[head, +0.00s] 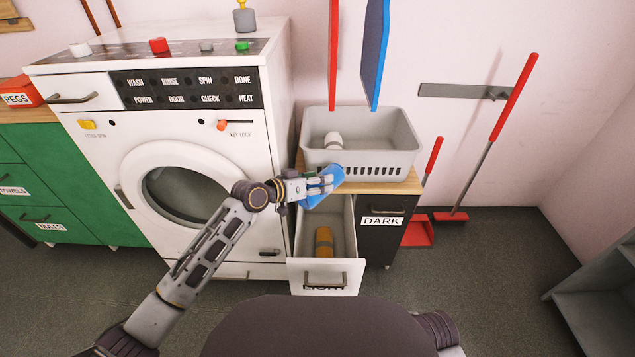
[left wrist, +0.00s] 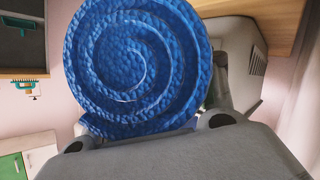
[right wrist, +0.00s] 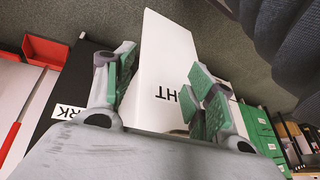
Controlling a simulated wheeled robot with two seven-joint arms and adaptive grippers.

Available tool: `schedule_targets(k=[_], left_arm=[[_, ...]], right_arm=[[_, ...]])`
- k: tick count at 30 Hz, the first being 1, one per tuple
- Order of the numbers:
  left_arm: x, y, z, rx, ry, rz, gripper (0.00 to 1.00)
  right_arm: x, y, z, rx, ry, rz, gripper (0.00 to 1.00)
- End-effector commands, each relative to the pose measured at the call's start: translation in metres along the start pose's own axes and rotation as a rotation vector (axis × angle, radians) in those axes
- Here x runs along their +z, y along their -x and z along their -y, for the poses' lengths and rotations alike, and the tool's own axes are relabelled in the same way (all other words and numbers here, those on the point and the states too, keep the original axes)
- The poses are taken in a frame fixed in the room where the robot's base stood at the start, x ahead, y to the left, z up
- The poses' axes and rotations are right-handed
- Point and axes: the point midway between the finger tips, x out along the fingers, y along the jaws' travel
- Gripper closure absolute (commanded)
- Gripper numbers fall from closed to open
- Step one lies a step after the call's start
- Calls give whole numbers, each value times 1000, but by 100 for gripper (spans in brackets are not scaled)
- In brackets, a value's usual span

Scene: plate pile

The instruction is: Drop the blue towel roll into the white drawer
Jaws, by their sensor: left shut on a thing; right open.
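The blue towel roll (head: 323,187) is held in my left gripper (head: 318,186), which is shut on it above the back part of the open white drawer (head: 318,273). In the left wrist view the roll's spiral end (left wrist: 138,62) fills the upper middle. The white drawer is pulled out and holds an orange-brown roll (head: 323,241). The right gripper is not seen in the head view.
A grey basket (head: 362,150) with a white roll (head: 333,141) inside stands on the wooden top above the drawers. The black drawer marked DARK (head: 381,234) is shut, right of the open one. A white washing machine (head: 190,130) stands to the left.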

Motion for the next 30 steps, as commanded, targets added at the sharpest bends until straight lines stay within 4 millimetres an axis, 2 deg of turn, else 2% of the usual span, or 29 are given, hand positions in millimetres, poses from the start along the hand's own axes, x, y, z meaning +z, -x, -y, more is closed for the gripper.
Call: schedule_targets(k=[30], left_arm=[[35,-14,16,0,0,-2,72]], right_arm=[[26,-86,5,-76,-73,-164,45]])
